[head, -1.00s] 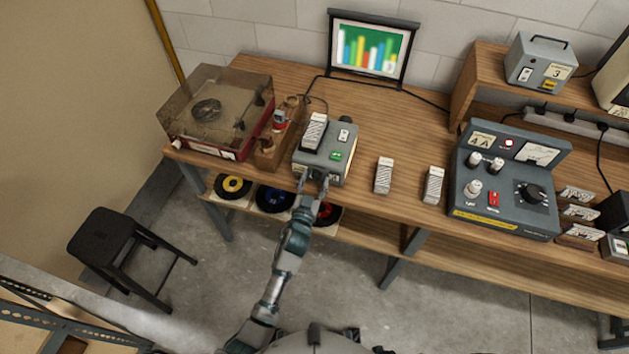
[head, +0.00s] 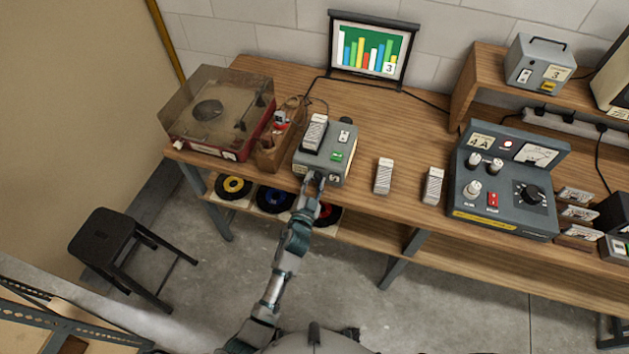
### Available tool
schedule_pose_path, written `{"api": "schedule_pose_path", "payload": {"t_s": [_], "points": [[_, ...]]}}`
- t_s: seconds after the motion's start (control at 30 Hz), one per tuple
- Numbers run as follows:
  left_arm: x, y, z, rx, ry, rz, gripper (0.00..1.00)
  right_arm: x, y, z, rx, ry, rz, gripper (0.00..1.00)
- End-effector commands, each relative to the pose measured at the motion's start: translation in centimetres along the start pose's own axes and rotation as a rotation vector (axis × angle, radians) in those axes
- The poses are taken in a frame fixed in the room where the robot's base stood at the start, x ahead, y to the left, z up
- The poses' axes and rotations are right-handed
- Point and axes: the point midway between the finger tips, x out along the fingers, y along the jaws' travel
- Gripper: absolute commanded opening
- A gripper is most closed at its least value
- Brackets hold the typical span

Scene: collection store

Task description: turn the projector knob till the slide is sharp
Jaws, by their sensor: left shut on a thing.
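The grey slide projector (head: 337,165) sits on the wooden workbench, with a striped slide tray on top and a lit green switch. My left gripper (head: 314,177) reaches up to the projector's near face and is shut on the knob there, which its fingers mostly hide. The screen (head: 373,50) at the back of the bench shows a slide of coloured bars on green. The bar edges look crisp and a figure 3 in the corner is readable. My right gripper is not in view.
A record player (head: 218,115) stands left of the projector, with a wooden box (head: 280,145) between them. Two striped trays (head: 384,176) (head: 433,185) stand to the right, then a control console (head: 505,185). A black stool (head: 105,240) stands on the floor at left.

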Motion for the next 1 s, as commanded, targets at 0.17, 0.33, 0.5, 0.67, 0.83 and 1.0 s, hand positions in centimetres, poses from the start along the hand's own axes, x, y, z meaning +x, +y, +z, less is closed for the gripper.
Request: {"api": "schedule_pose_path", "payload": {"t_s": [0.17, 0.33, 0.5, 0.67, 0.83, 1.0], "points": [[-0.1, 0.2, 0.1, 0.007, -0.001, 0.003, 0.0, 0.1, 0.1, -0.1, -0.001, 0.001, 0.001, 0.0], [-0.1, 0.2, 0.1, 0.005, -0.002, 0.003, 0.54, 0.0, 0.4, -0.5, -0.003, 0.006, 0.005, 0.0], [0.0, 0.1, 0.1, 0.004, -0.001, 0.002, 0.59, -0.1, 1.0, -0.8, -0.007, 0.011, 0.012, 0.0], [-0.1, 0.1, 0.1, 0.004, -0.001, 0.001, 0.59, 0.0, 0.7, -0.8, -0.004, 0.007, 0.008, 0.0], [-1.9, 0.2, 0.2, 0.005, -0.002, 0.002, 0.59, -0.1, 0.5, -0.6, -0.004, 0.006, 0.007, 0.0], [-5.7, 0.2, 0.3, 0.004, -0.004, 0.003, 0.59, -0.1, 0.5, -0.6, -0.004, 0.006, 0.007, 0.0]]}}
